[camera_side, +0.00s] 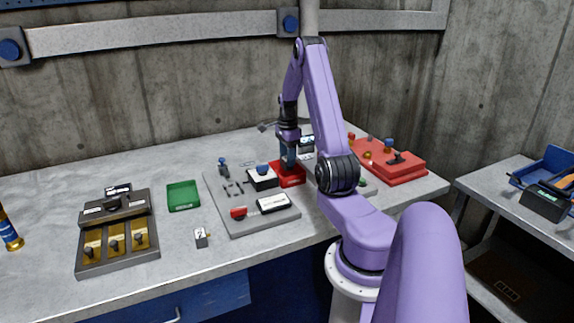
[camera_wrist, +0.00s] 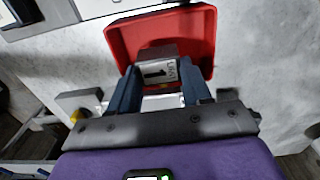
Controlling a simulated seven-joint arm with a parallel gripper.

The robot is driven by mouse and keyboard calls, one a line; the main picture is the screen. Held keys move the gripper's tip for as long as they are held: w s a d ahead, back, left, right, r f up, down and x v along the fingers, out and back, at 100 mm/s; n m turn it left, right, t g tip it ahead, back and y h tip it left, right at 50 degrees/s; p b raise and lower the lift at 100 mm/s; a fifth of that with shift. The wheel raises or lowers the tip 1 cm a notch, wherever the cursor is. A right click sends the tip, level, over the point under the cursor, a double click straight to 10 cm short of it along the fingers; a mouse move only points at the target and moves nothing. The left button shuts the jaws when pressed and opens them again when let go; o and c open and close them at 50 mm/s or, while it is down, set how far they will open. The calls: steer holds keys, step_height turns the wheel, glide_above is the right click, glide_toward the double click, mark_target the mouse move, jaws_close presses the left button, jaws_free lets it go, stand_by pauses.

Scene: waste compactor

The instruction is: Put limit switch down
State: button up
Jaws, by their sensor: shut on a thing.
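The limit switch (camera_wrist: 158,72) is a small grey block with a white label bearing dark marks. In the wrist view it is between the two dark blue fingers of my gripper (camera_wrist: 160,92), which is shut on it. It appears over or inside the red tray (camera_wrist: 120,38), near the tray's edge closest to my gripper; I cannot tell whether it touches the tray floor. In the side view my gripper (camera_side: 289,163) points down at the red tray (camera_side: 294,182), and the limit switch is hidden there.
A grey plate (camera_side: 237,222) with several small parts lies left of the red tray. A red case (camera_side: 405,174) is at the right.

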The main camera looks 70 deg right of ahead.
steer(key=shift+w+d+f, duration=0.15)
steer(key=shift+f, duration=0.05)
steer(key=shift+d+f, duration=0.1)
steer(key=shift+f, duration=1.55)
steer(key=shift+f, duration=0.1)
steer(key=o, duration=1.2)
